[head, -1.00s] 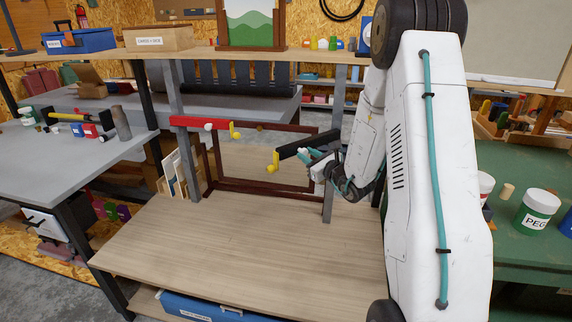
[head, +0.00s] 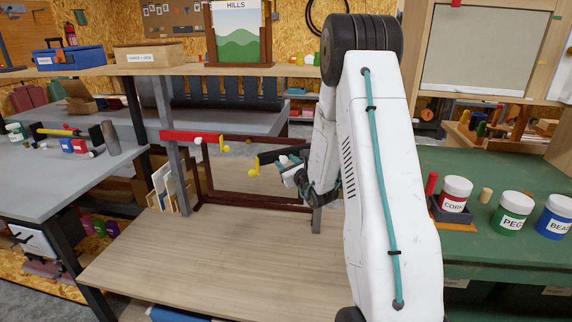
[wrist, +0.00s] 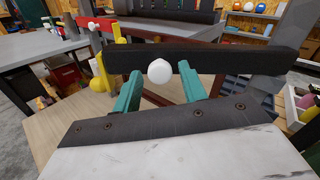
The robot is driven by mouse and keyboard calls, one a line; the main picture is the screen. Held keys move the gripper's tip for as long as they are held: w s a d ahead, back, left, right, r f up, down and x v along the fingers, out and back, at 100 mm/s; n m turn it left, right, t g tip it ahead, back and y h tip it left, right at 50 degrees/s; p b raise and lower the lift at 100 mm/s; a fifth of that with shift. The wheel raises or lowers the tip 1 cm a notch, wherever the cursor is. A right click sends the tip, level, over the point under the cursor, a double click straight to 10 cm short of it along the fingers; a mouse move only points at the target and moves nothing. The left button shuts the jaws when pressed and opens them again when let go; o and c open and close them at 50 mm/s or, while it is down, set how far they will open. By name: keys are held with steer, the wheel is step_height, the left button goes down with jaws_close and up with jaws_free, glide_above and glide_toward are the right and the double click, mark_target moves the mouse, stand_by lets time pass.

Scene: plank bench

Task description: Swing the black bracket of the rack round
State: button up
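The black bracket (wrist: 225,60) crosses the wrist view, with a white knob (wrist: 159,71) on its near face. In the head view the black bracket (head: 268,157) juts left from the rack's right post (head: 316,218), a yellow hook at its tip. My gripper (wrist: 161,75) has its teal fingers apart, one on each side of the knob, with a gap showing on both sides. In the head view my gripper (head: 288,168) is close to the bracket, partly hidden by my arm. The rack's red bracket (head: 185,136) is on the left post with its own knob and yellow hook.
A dark red frame (head: 250,199) stands between the posts behind the brackets. The plank bench top (head: 190,250) in front is clear. A picture of hills (head: 237,45) stands on the shelf above. A green table (head: 470,240) with labelled jars is at right.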

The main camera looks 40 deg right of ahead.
steer(key=v, duration=0.7)
steer(key=shift+s, duration=0.4)
steer(key=shift+a, duration=0.1)
